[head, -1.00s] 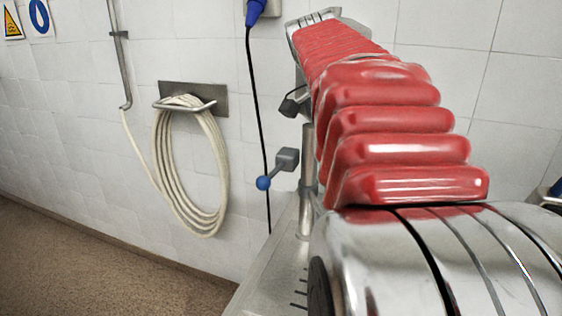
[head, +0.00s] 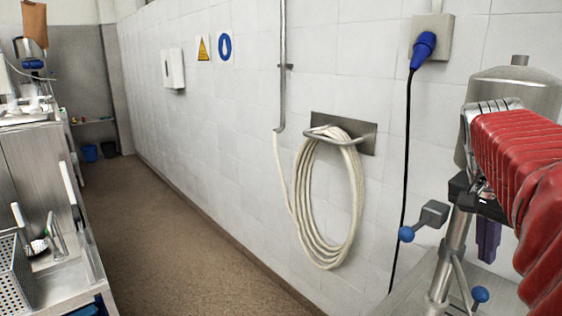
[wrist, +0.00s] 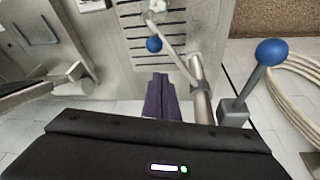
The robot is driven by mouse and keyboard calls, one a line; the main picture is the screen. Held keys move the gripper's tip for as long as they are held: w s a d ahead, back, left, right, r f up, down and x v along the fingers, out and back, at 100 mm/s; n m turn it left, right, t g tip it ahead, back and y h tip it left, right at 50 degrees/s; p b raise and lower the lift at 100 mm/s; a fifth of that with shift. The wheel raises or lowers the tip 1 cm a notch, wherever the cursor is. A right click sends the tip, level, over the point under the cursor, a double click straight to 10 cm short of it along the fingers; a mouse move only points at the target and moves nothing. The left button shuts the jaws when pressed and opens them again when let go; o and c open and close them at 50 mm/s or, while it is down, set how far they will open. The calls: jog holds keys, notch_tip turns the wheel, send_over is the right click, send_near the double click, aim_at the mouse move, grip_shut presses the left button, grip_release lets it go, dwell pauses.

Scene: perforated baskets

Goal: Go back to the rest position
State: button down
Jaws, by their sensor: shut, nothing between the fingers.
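A steel post (wrist: 202,100) with a blue-knobbed lever (wrist: 272,52) stands just right of the fingers. It also shows in the head view with its blue knob (head: 406,234).
A steel vessel (head: 520,88) stands at the right. A coiled hose (head: 322,205) hangs on the tiled wall, with a blue plug (head: 424,45) nearby. A steel counter with a perforated basket (head: 14,275) is at the left. The brown floor (head: 170,240) between is clear.

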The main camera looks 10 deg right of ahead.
jog(key=w+a+f+n+t+y, duration=0.1)
jog(key=a+f+n, duration=0.3)
jog(key=a, duration=0.3)
jog(key=w+a+f+n+t, duration=0.1)
jog(key=a+f+n+t, duration=0.1)
jog(key=a+f+n, duration=0.4)
jog(key=s+a+f+n+t+y, duration=0.1)
jog(key=s+a+f+n, duration=0.1)
jog(key=a, duration=0.7)
jog(key=s+a+f+n+t+y, duration=0.1)
jog(key=s+a+f+n+y, duration=0.1)
jog(key=a, duration=0.8)
jog(key=shift+s+n, duration=0.55)
jog(key=shift+n, duration=0.05)
